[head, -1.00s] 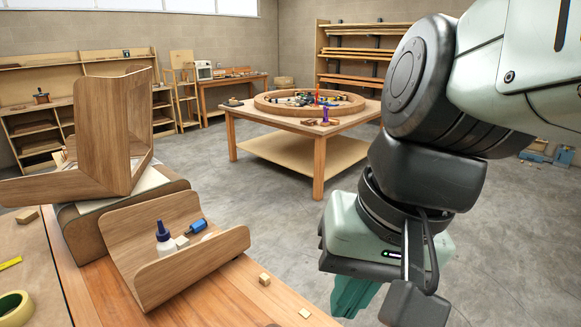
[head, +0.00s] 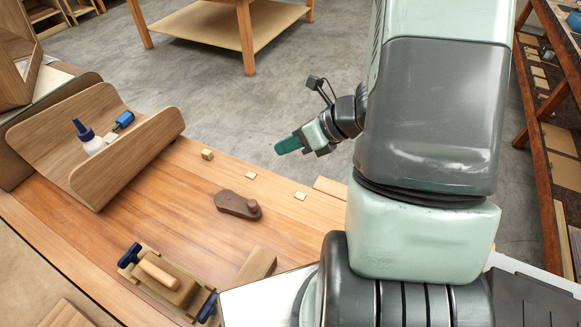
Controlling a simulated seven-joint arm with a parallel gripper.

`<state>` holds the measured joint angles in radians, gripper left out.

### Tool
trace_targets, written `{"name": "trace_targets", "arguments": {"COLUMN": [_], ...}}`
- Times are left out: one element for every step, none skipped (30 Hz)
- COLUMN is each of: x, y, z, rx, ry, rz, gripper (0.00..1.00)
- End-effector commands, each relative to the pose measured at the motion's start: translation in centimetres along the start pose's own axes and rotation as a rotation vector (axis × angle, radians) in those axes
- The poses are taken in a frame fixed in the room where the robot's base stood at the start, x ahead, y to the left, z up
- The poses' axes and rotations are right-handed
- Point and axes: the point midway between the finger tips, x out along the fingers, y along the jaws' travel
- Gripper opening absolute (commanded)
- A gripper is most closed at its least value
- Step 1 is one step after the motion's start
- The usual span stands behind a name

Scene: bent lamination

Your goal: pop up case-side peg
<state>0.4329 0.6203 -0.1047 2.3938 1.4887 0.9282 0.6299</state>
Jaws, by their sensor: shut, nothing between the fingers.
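A dark brown wooden piece (head: 232,204) lies flat on the workbench in the middle of the head view. A short round peg (head: 253,206) stands at its right end. I cannot tell whether this is the case-side peg, and no other peg is clear. My gripper (head: 281,147), with green fingers, is shut and empty. In the picture it is above and to the right of the brown piece, apart from it, beyond the bench's far edge.
A bent wood tray (head: 165,150) at left holds a glue bottle (head: 90,140) and a blue-handled tool (head: 123,120). Small wood blocks (head: 207,154) lie along the far edge. A clamped wooden fixture (head: 165,280) is at the front. The bench between is clear.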

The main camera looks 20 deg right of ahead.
Motion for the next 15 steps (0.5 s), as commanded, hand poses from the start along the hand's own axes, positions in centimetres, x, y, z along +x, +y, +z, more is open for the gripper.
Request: {"name": "trace_targets", "arguments": {"x": [0.4,0.7,0.9,1.0,1.1,1.3,1.4,1.4,1.5,1.5,1.5,1.5,1.5,1.5,1.5], "y": [-1.2,-1.8,-2.5,-3.0,-3.4,-3.8,-4.0,-4.2,-4.5,-4.6,-4.6,-4.7,-4.7,-4.7,-4.7], "z": [-1.6,-2.4,-3.3,-4.0,-4.6,-5.2,-5.6,-5.9,-6.2,-6.4,-6.6,-6.7,-6.7,-6.7,-6.7], "rx": [0.101,0.154,0.218,0.26,0.297,0.336,0.36,0.38,0.401,0.412,0.419,0.425,0.427,0.427,0.427], "ry": [-0.003,-0.005,-0.007,-0.008,-0.01,-0.011,-0.012,-0.012,-0.014,-0.014,-0.014,-0.015,-0.015,-0.015,-0.015], "rz": [-0.026,-0.042,-0.062,-0.075,-0.087,-0.1,-0.107,-0.114,-0.121,-0.125,-0.127,-0.129,-0.13,-0.13,-0.13], "gripper": [0.0,0.0,0.0,0.0,0.0,0.0,0.0,0.0,0.0,0.0,0.0,0.0,0.0,0.0,0.0]}}
